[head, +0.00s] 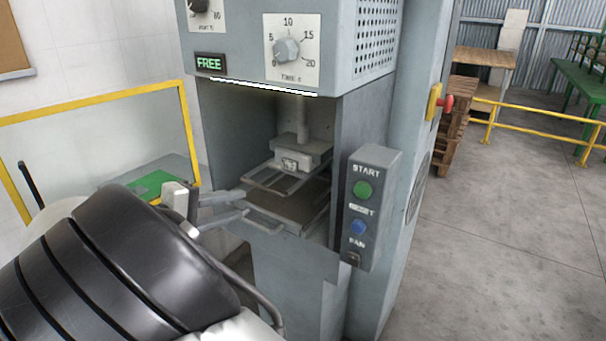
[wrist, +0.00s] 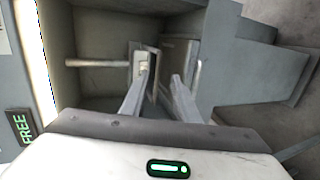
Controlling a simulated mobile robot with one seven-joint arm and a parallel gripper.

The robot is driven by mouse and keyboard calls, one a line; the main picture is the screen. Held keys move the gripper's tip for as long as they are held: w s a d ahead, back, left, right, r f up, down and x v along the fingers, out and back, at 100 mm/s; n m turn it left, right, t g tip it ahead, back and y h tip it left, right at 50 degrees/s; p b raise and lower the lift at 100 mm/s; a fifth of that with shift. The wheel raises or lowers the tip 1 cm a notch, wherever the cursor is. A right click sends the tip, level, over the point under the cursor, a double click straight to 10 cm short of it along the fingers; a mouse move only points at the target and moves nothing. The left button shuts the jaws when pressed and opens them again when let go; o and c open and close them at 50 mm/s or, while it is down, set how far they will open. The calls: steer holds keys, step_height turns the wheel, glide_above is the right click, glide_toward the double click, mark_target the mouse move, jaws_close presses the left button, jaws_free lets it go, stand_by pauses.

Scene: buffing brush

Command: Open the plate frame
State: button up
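The plate frame (head: 283,181) is a thin grey rectangular frame inside the press opening, under the press head (head: 298,153). Below it lies a brownish lower plate (head: 296,205) with a grey loop handle (head: 263,221) at its front. A gap shows between frame and plate. My gripper (head: 244,203) is at the left front of the opening, its two fingers spread one above the other. In the wrist view my gripper (wrist: 158,80) is open, with nothing visibly held. The fingertips look close to the front edges of frame and plate; contact cannot be told.
A control box (head: 371,208) with green and blue buttons stands right of the opening. The press housing (head: 295,103) bounds it above, with a lit FREE display (head: 209,63). A yellow-framed clear panel (head: 100,140) stands left. Open floor (head: 500,230) lies right.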

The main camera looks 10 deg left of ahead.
mark_target(261, 188)
steer(key=s+a+n+t, duration=0.1)
steer(key=a+t, duration=0.1)
steer(key=a, duration=0.2)
steer(key=shift+y, duration=0.5)
steer(key=x, duration=0.5)
steer(key=b+x, duration=0.1)
steer(key=x, duration=0.5)
steer(key=f+x, duration=0.1)
steer(key=x, duration=0.5)
steer(key=shift+b, duration=0.35)
jaws_close()
